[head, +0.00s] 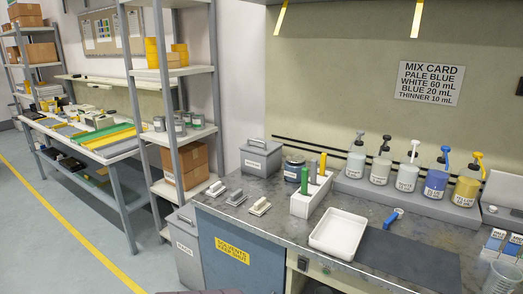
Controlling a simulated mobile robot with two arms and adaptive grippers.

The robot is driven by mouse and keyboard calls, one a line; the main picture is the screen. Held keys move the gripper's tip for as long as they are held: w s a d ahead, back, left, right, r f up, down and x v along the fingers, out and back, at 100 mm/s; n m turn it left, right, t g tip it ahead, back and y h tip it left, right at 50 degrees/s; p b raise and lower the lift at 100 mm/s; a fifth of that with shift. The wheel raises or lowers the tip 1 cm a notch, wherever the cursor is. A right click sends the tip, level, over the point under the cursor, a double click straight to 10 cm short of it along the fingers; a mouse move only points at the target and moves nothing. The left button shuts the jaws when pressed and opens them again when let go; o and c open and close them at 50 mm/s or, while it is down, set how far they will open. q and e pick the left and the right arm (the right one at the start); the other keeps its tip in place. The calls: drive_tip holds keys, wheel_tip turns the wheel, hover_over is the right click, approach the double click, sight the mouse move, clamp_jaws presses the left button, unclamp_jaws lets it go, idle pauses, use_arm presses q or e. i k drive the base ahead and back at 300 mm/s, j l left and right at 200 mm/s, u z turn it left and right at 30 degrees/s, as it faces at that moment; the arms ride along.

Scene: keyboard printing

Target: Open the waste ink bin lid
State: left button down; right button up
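A grey metal bin (258,162) stands at the back left of the workbench, against the wall. Its lid (262,146) is down and shut, with a handle on top. A white label (252,164) is on its front, too small to read surely, so I cannot confirm that it is the waste ink bin. Neither my left nor my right gripper shows in the head view.
A dark ink tin (294,169) stands right of the bin. A white holder (308,198), white tray (339,233) and pump bottles (408,172) are further right. A grey rags bin (187,252) stands on the floor.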

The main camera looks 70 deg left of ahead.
sight(259, 146)
drive_tip(key=u, duration=2.25)
